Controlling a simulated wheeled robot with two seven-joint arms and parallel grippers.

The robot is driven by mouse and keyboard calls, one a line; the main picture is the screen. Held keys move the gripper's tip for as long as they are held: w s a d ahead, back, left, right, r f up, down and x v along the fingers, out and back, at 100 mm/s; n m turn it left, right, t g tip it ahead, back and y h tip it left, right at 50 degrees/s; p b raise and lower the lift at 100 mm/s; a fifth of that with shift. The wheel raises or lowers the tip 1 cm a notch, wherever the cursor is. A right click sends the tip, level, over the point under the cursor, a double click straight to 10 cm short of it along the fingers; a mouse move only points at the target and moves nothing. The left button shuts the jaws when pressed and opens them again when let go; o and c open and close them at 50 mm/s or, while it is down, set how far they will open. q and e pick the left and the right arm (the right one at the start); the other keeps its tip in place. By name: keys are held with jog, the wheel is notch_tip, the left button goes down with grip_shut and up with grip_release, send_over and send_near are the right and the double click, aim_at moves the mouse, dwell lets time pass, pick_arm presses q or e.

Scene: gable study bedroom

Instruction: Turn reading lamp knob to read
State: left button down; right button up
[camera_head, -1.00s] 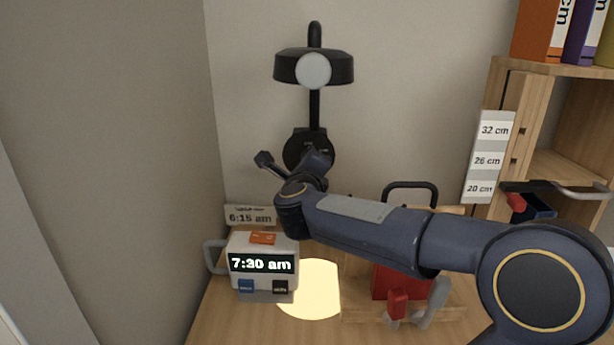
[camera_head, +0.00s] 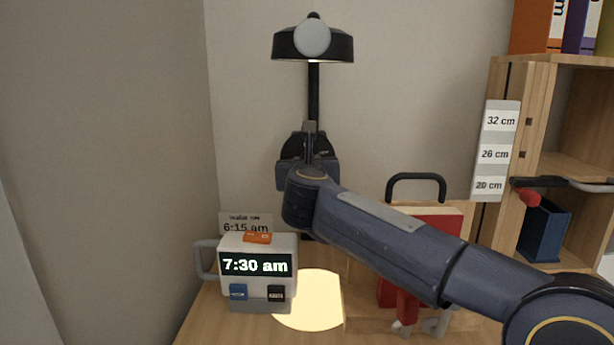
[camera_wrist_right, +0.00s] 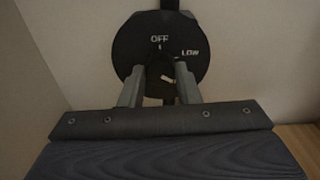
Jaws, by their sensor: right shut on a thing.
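The black reading lamp (camera_head: 313,42) is fixed to the wall, its head above a round black dial (camera_head: 300,143). In the right wrist view the dial (camera_wrist_right: 130,45) shows the labels OFF at the top and LOW at upper right; other labels are hidden. My right gripper (camera_wrist_right: 159,72) is shut on the small dark lamp knob (camera_wrist_right: 159,66) at the dial's middle. A pale mark shows between the fingers; I cannot tell which label it points to. In the head view my right gripper (camera_head: 309,130) covers the dial's lower part. My left gripper is not in view.
A clock (camera_head: 256,264) reading 7:30 am stands on the desk, with a 6:15 am card (camera_head: 246,221) behind it. A lit patch (camera_head: 310,305) lies beside it. A red object (camera_head: 436,220) is behind my forearm. A wooden shelf (camera_head: 540,90) stands at right.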

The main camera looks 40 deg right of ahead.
jog(key=shift+f+m+b, duration=0.2)
jog(key=shift+m+b, duration=1.2)
jog(key=shift+m, duration=0.5)
jog(key=o, duration=1)
jog(key=shift+r, duration=0.1)
jog(key=shift+c, duration=0.2)
jog(key=p+v, duration=0.1)
jog(key=v, duration=0.6)
jog(key=shift+s+a, duration=0.2)
jog(key=shift+s, duration=0.15)
